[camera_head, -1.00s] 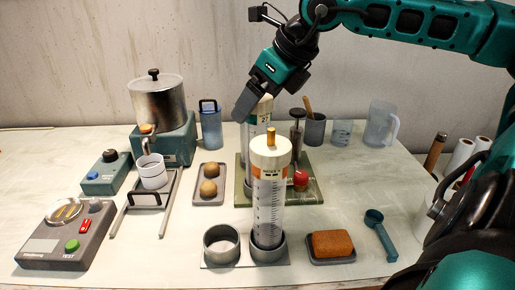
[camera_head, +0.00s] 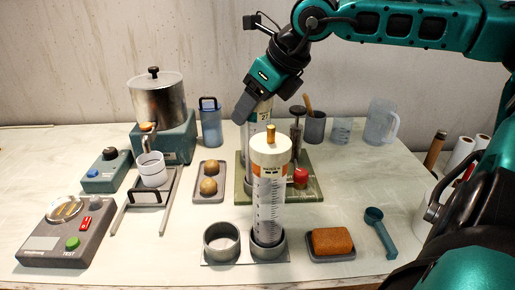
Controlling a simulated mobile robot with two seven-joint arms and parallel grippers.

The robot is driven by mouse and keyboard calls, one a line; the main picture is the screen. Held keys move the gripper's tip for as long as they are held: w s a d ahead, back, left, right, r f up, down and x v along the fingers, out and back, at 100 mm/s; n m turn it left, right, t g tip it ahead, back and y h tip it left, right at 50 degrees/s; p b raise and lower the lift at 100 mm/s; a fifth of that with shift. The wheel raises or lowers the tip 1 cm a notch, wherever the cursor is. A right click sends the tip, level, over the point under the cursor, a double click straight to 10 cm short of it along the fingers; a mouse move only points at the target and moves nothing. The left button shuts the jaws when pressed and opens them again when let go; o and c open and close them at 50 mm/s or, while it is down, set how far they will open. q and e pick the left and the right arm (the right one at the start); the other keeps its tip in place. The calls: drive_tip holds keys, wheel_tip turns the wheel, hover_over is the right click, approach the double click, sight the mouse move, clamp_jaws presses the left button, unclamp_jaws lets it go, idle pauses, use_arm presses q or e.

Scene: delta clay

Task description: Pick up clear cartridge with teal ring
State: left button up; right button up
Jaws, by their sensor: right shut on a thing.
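The rear clear cartridge (camera_head: 249,160) has a white cap and stands upright on the green base plate, partly hidden by the front cartridge and my gripper. Its ring is mostly covered, so I cannot read its colour surely. My right gripper (camera_head: 246,110) comes down from the upper right and is shut on the upper part of this rear cartridge. The front clear cartridge (camera_head: 268,205) has a white cap, a brass-coloured tip and an orange ring. It stands upright in the right cup of a grey two-cup holder (camera_head: 245,262). My left gripper is out of view.
The holder's left cup (camera_head: 221,241) is empty. A red-topped object (camera_head: 300,177) and a dark plunger-like tool (camera_head: 297,135) stand close right of the cartridges. A tray with brown balls (camera_head: 208,187) lies left. An orange-brown block (camera_head: 332,241) lies front right.

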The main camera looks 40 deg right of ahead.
clamp_jaws()
drive_tip(key=shift+r, duration=0.1)
